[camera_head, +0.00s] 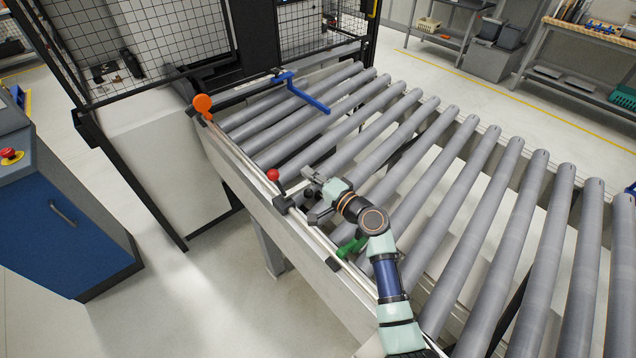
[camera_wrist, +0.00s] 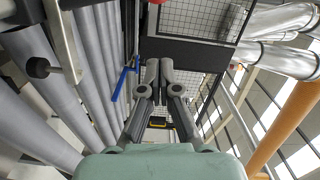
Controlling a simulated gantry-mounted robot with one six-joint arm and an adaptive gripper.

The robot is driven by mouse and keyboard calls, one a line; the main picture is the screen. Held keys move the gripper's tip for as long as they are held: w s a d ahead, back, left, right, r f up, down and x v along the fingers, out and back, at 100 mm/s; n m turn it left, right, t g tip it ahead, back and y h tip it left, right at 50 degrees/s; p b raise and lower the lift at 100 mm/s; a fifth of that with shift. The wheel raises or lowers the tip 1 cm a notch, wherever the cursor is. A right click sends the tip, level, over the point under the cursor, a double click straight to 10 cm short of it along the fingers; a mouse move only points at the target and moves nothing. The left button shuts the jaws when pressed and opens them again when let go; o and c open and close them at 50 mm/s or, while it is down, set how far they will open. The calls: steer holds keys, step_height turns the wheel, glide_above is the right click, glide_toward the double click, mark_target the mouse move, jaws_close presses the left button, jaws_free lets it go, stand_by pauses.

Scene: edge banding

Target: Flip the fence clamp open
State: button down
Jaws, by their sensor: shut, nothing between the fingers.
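A clamp lever with a red ball knob (camera_head: 272,174) stands up from a dark block (camera_head: 283,204) on the fence rail (camera_head: 238,158) along the left side of the roller conveyor. It looks like the fence clamp. My gripper (camera_head: 309,177) is just right of it in the head view, low over the rollers and apart from the red knob. Its fingers are closed together and empty, as the wrist view (camera_wrist: 157,72) also shows.
An orange disc (camera_head: 203,103) and a blue lever (camera_head: 308,98) are farther along; the blue lever also shows in the wrist view (camera_wrist: 122,84). A green handle (camera_head: 351,246) lies close beside my arm. A mesh guard (camera_head: 170,45) stands behind. Grey rollers (camera_head: 480,190) extend right, empty.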

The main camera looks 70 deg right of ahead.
steer(key=w, duration=0.2)
steer(key=w+a, duration=0.1)
steer(key=w, duration=0.2)
steer(key=shift+w+a+f+p, duration=0.15)
steer(key=shift+w+f+p, duration=0.15)
steer(key=shift+w+f, duration=0.1)
